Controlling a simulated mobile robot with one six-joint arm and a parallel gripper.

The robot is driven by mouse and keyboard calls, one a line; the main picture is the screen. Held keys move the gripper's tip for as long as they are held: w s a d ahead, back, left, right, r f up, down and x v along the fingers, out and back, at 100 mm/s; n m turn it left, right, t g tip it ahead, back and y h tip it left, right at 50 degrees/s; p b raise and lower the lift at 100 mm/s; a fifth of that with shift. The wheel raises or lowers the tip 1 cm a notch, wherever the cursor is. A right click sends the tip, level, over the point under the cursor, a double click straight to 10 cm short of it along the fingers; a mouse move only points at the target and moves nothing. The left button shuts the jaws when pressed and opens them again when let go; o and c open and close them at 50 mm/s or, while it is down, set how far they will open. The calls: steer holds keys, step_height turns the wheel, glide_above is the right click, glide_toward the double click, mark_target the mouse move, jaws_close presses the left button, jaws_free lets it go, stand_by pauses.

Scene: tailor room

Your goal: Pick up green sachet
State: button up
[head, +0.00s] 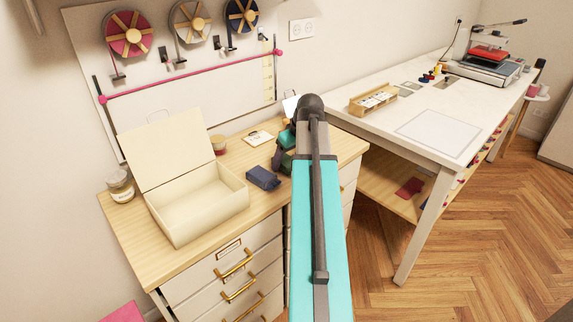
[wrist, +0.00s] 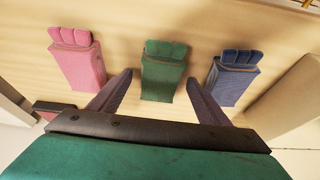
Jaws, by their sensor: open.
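My gripper (wrist: 160,80) is open and empty. Its two fingers point toward the green sachet, one on each side in the picture. I cannot tell how far above it they are. A pink sachet (wrist: 76,65) is to the left and a blue sachet (wrist: 233,78) to the right. In the head view the dark blue sachet (head: 263,178) shows beside my arm.
An open cream box (head: 205,205) stands on the drawer cabinet's top, left of the blue sachet. A jar (head: 119,184) is at the far left. A small dark red item (wrist: 57,108) lies near the left finger. A white worktable (head: 420,95) is to the right.

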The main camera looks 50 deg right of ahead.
mark_target(288, 161)
steer(key=c, duration=1.1)
steer(key=shift+r, duration=0.15)
steer(key=shift+c, duration=0.2)
steer(key=shift+r, duration=1.65)
steer(key=s+r+b, duration=0.1)
steer(key=s+b, duration=0.1)
steer(key=s, duration=1.4)
steer(key=shift+d+r, duration=0.15)
steer(key=shift+r, duration=0.05)
